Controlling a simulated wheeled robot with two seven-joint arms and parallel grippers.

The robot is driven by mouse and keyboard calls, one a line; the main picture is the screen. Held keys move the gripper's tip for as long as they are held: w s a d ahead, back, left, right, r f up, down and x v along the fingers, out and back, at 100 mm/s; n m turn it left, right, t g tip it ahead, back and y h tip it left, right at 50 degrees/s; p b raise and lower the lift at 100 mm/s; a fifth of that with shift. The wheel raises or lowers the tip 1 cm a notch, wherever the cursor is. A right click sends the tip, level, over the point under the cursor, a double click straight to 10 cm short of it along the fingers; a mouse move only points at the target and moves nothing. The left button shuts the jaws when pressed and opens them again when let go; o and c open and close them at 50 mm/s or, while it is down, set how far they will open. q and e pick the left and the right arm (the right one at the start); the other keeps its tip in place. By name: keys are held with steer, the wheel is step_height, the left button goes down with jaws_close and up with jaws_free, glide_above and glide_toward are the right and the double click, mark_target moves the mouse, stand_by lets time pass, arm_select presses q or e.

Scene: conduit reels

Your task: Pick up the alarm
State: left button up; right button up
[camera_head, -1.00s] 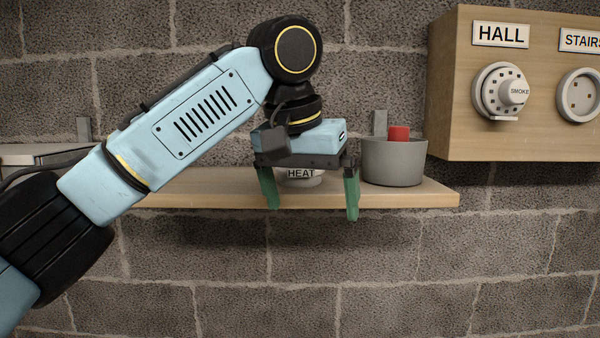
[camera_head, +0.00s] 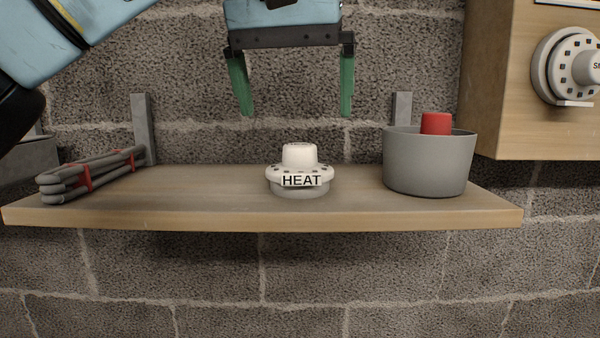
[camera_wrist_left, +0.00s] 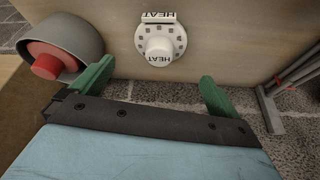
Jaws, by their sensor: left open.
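The alarm is a round white detector (camera_head: 299,172) with a raised centre and a label reading HEAT. It sits upright on the wooden shelf (camera_head: 200,208), near its middle. It also shows in the left wrist view (camera_wrist_left: 159,42), beyond the fingers. My left gripper (camera_head: 293,108) is above the alarm with its green fingers pointing down. The fingers are spread apart with nothing between them, and they do not touch the alarm. In the left wrist view the gripper (camera_wrist_left: 155,82) is also open. My right gripper is not in view.
A grey pot (camera_head: 428,164) with a red object (camera_head: 436,123) in it stands to the alarm's right. A bundle of grey conduit (camera_head: 92,175) with red ties lies at the shelf's left. A wooden board (camera_head: 515,110) with a white detector (camera_head: 568,68) is at the right.

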mark_target(300, 145)
arm_select(q)
steer(key=x, duration=0.2)
steer(key=shift+w+f, duration=0.2)
steer(key=shift+f, duration=0.15)
steer(key=shift+w+f, duration=0.2)
steer(key=shift+f, duration=0.1)
steer(key=shift+w+d+f, duration=0.1)
steer(key=shift+w+f, duration=0.1)
steer(key=shift+f, duration=0.4)
steer(key=p+x, duration=0.1)
steer(key=x, duration=0.2)
steer(key=shift+f, duration=0.25)
steer(key=shift+w+d+f, duration=0.1)
steer(key=shift+w+f, duration=0.05)
steer(key=shift+f, duration=0.05)
steer(key=shift+c, duration=0.8)
steer(key=c, duration=0.9)
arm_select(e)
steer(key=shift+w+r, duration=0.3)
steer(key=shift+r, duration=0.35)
